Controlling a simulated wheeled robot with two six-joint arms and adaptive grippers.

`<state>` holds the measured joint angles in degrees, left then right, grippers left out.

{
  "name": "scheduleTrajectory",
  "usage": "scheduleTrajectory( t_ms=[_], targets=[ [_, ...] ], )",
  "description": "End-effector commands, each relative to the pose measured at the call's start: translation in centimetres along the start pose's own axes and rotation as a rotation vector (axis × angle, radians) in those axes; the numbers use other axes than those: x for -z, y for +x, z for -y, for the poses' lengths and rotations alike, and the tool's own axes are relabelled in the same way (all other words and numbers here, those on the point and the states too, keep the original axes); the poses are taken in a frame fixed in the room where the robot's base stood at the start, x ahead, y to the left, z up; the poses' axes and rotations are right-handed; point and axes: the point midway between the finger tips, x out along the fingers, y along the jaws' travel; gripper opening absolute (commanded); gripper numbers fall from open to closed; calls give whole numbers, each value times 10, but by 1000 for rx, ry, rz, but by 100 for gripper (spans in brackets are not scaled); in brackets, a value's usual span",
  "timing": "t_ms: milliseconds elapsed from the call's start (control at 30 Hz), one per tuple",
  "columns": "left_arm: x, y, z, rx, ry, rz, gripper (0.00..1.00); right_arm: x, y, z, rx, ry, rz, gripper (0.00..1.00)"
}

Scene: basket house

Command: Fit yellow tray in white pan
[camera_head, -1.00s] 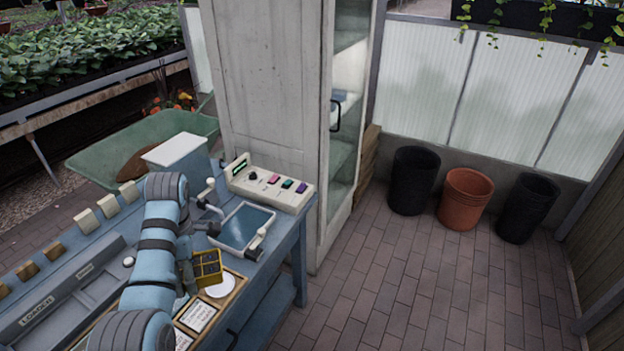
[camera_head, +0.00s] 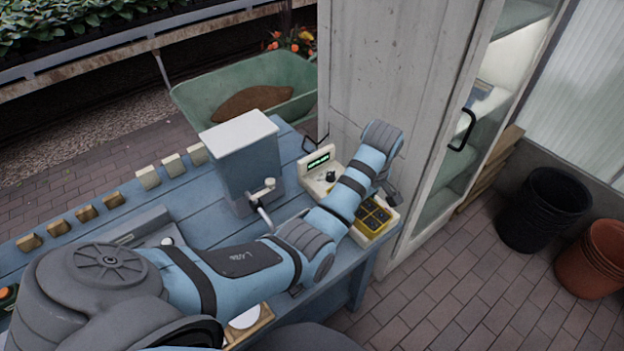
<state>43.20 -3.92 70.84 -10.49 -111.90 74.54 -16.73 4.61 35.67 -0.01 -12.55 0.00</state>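The yellow tray (camera_head: 373,216), a small box with dark compartments, is at the right end of the table, in front of the white unit with a small display (camera_head: 321,165). My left gripper (camera_head: 386,192) is at the tray's upper edge and appears shut on it; its fingertips are mostly hidden. White edges show beside and below the tray. I cannot tell whether they belong to the white pan or the white unit, or whether the tray touches them. My forearm hides the table just left of the tray. My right gripper is not in view.
A grey-blue box with a white lid and a lever (camera_head: 245,160) stands close behind my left arm. Several small blocks (camera_head: 148,177) line the table's back edge. A white cabinet (camera_head: 400,80) rises just behind the tray. A white disc (camera_head: 247,317) lies at the front.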

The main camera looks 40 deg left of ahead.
Motion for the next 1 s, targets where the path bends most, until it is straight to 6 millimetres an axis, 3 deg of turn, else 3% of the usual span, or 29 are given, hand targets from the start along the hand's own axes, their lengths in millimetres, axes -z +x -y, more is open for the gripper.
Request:
scheduleTrajectory(
  t_ms=[33,300,433,600,867,1000],
  targets=[
    [10,6,12,-13,132,-3,17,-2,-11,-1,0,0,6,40],
    [63,50,69,-126,1109,3,17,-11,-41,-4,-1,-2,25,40],
    [76,58,89,-166,1419,6,17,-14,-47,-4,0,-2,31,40],
    [80,62,100,-191,1592,10,17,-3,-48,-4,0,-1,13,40],
    [77,83,102,-191,1609,12,17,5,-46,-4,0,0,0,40],
    [74,112,102,-191,1609,9,17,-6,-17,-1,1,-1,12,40]
  ],
)
